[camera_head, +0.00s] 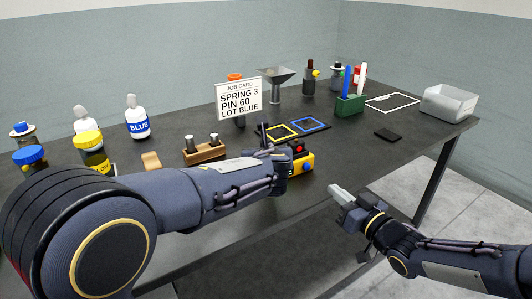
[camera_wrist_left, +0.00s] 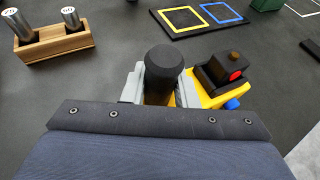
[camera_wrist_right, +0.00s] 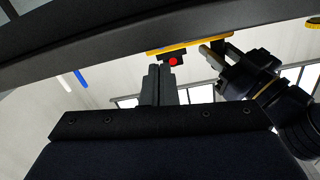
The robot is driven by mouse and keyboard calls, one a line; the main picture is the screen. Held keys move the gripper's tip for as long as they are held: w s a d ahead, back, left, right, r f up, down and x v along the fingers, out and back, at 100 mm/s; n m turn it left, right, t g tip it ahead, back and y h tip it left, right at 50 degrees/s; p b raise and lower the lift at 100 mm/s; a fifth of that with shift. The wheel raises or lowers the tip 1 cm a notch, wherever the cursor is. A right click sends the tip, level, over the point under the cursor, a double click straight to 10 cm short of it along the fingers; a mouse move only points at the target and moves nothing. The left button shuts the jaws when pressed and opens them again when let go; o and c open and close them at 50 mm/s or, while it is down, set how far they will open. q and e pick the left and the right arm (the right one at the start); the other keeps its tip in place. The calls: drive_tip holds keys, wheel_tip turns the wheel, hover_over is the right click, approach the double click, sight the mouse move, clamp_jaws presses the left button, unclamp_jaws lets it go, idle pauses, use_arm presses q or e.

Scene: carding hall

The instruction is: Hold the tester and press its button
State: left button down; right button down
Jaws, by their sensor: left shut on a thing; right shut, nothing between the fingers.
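The tester (camera_head: 308,161) is yellow with a black housing and a red button. In the head view it is near the table's front edge, partly hidden behind my left arm. In the left wrist view my left gripper (camera_wrist_left: 160,92) is shut around the tester's upright black grip (camera_wrist_left: 164,66); the red button (camera_wrist_left: 236,76) is to the right of the grip. I cannot tell whether the tester touches the table. My right gripper (camera_head: 341,194) is shut and empty, in front of the table edge, apart from the tester. In the right wrist view the red button (camera_wrist_right: 172,61) shows just beyond its fingertips (camera_wrist_right: 160,72).
A job card (camera_head: 239,98) reads SPRING 3, PIN 60, LOT BLUE. A wooden block (camera_head: 205,153) holds metal pins. A mat with yellow and blue frames (camera_head: 292,131) lies behind the tester. Bottles (camera_head: 137,120) stand at left; a green holder (camera_head: 350,106) and grey bin (camera_head: 450,103) at right.

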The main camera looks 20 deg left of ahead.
sight(314, 186)
wheel_tip(314, 186, up, 4)
drive_tip(key=w+r+m+t+h, duration=0.15)
drive_tip(key=m+t+h, duration=0.4)
drive_tip(key=m, duration=1.35)
drive_tip(key=s+f+m+g+h, duration=0.1)
drive_tip(key=m+h, duration=0.1)
drive_tip(key=m, duration=0.4)
drive_tip(key=s+f+m+g+h, duration=0.1)
drive_tip(key=f+m+h, duration=0.1)
drive_tip(key=m, duration=0.4)
drive_tip(key=s+f+m+g+h, duration=0.1)
drive_tip(key=f+m+h, duration=0.1)
drive_tip(key=m, duration=0.4)
drive_tip(key=shift+g+h, duration=0.35)
drive_tip(key=shift+h, duration=0.2)
drive_tip(key=shift+w+a, duration=0.1)
drive_tip(key=shift+w+a, duration=3)
